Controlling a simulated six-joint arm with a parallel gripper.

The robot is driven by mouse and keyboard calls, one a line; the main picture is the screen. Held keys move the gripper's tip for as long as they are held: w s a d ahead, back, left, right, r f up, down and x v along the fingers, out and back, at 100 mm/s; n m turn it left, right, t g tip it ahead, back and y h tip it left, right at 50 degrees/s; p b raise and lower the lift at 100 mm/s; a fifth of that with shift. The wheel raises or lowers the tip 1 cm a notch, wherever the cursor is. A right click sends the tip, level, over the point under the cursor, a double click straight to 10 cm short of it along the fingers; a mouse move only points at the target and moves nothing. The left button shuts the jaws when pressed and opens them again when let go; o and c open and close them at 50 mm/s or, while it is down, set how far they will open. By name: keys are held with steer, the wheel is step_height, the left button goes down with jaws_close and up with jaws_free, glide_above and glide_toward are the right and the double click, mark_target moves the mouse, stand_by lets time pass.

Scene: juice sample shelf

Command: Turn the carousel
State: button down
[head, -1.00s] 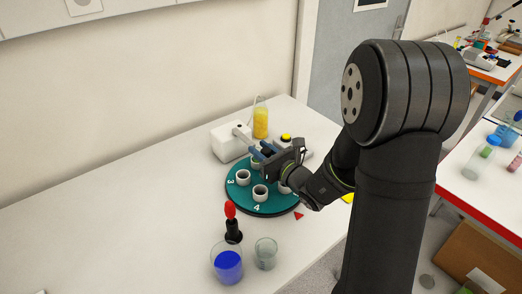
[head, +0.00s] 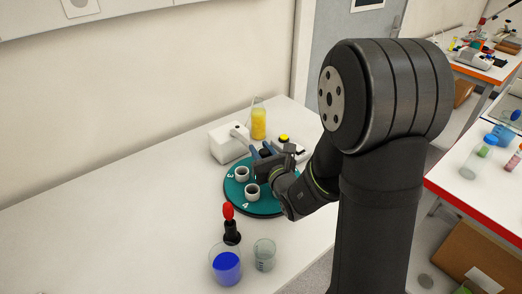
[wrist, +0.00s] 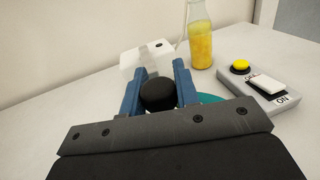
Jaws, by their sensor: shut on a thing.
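The carousel (head: 266,208) is a teal disc on the white table, with white ring holders, two of them beside the numbers 3 and 4. My gripper (head: 264,152) is over its middle. In the wrist view the two blue fingers (wrist: 158,84) are shut on a black round knob (wrist: 158,95). A teal strip of the carousel (wrist: 209,98) shows behind the right finger. My gripper and wrist hide the right part of the disc.
A white device (head: 228,143) and a bottle of orange-yellow liquid (head: 258,124) stand behind the carousel. A switch box (wrist: 265,88) with a yellow button is at right. A red-topped dropper (head: 229,212), a blue-filled beaker (head: 226,266) and a clear beaker (head: 264,256) stand in front.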

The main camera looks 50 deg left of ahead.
stand_by(0.3)
steer(key=c, duration=1.1)
jaws_free()
steer(key=shift+d, duration=0.1)
steer(key=v, duration=1.7)
steer(key=shift+s+d, duration=0.1)
steer(key=shift+c, duration=0.4)
